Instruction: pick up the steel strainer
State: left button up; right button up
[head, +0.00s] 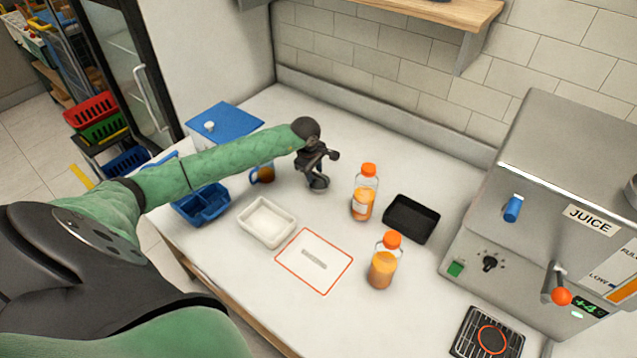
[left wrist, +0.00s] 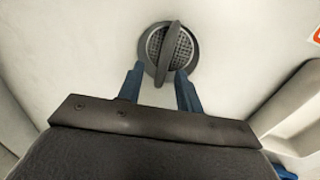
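The steel strainer (head: 318,185) is a small round grey piece on the white counter, partly hidden by my left gripper in the head view. In the left wrist view the strainer (left wrist: 182,47) shows a perforated disc, a rim and a raised bar across it. My left gripper (head: 317,172) is above it, pointing down. In the left wrist view its two blue fingers (left wrist: 159,75) are apart. The near end of the bar appears between the fingertips, with gaps on both sides. Whether the fingers are level with the bar is hard to tell. My right gripper is not in view.
Two orange-capped juice bottles (head: 364,195) (head: 383,265) and a black tray (head: 411,220) stand right of the strainer. A white tray (head: 268,221), a blue divided bin (head: 202,205) and a glass mug (head: 263,174) are left. A red-bordered mat (head: 313,260) lies in front; the juicer (head: 540,190) is far right.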

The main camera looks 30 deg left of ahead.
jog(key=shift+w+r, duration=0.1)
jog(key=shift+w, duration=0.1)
pick_arm(q)
jog(key=c, duration=0.7)
grip_shut()
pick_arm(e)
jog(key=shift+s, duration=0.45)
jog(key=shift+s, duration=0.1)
